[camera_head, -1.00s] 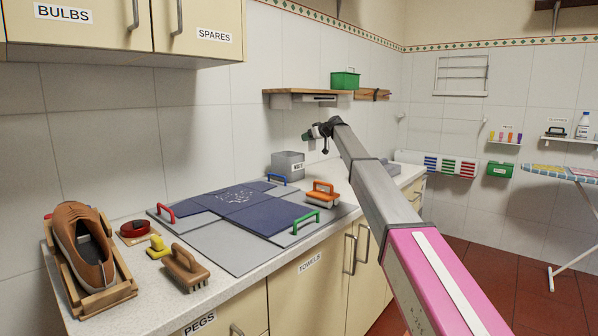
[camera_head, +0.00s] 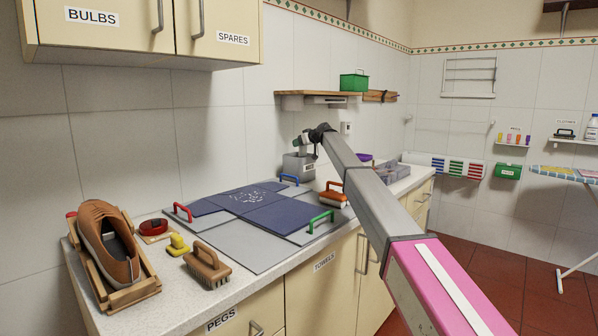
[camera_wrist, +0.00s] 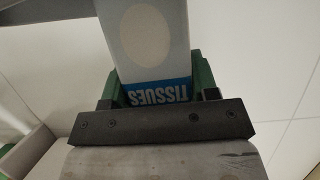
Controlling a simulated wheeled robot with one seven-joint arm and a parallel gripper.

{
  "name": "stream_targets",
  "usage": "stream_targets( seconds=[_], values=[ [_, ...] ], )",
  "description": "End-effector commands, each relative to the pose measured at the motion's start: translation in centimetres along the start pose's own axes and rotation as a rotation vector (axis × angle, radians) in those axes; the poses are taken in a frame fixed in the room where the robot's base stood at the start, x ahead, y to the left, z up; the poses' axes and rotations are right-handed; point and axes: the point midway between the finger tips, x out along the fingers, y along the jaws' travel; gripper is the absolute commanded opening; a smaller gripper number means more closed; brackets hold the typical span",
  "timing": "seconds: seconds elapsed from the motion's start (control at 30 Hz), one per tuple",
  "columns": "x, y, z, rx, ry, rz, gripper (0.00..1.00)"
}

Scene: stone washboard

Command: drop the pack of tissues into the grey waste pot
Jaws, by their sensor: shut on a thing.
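The pack of tissues (camera_wrist: 150,45) is a pale box with an oval on its face and a blue band lettered TISSUES. In the wrist view it is between the green fingers of my gripper (camera_wrist: 155,88), which is shut on it. In the head view my gripper (camera_head: 303,142) is small, at the far end of my arm, just above the grey waste pot (camera_head: 296,168). The pot is a squarish grey container with a small label, on the far part of the worktop by the wall. Its inside is hidden.
Blue and grey panels (camera_head: 262,212) with coloured handles cover the middle worktop. An orange-handled brush (camera_head: 333,196) is right of the pot. A wooden shelf (camera_head: 315,95) with a green box (camera_head: 354,82) is above it. A brown shoe (camera_head: 107,240) stands front left.

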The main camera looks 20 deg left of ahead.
Motion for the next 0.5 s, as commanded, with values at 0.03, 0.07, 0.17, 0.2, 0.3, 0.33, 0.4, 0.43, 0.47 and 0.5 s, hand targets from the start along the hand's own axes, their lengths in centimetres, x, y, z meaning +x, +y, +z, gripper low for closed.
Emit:
stream_targets(
  seconds=[0.03,0.07,0.17,0.2,0.3,0.33,0.4,0.43,0.47,0.5],
  values=[
    [0.2,0.0,0.6,0.001,0.000,0.000,0.32],
    [0.3,0.0,0.8,0.001,0.000,0.000,0.32],
    [0.6,0.0,1.6,0.001,0.000,-0.001,0.32],
    [0.7,0.0,1.8,0.002,0.001,-0.001,0.32],
    [0.8,0.0,2.1,0.001,0.001,-0.001,0.32],
    [0.9,0.0,2.1,0.001,0.001,-0.001,0.32],
    [0.9,0.0,2.1,0.001,0.001,0.000,0.32],
    [0.9,0.0,2.1,0.001,0.001,0.000,0.32],
    [0.9,0.0,2.1,0.001,0.001,0.000,0.32],
    [0.9,0.0,2.1,0.001,0.001,0.000,0.32]
  ],
)
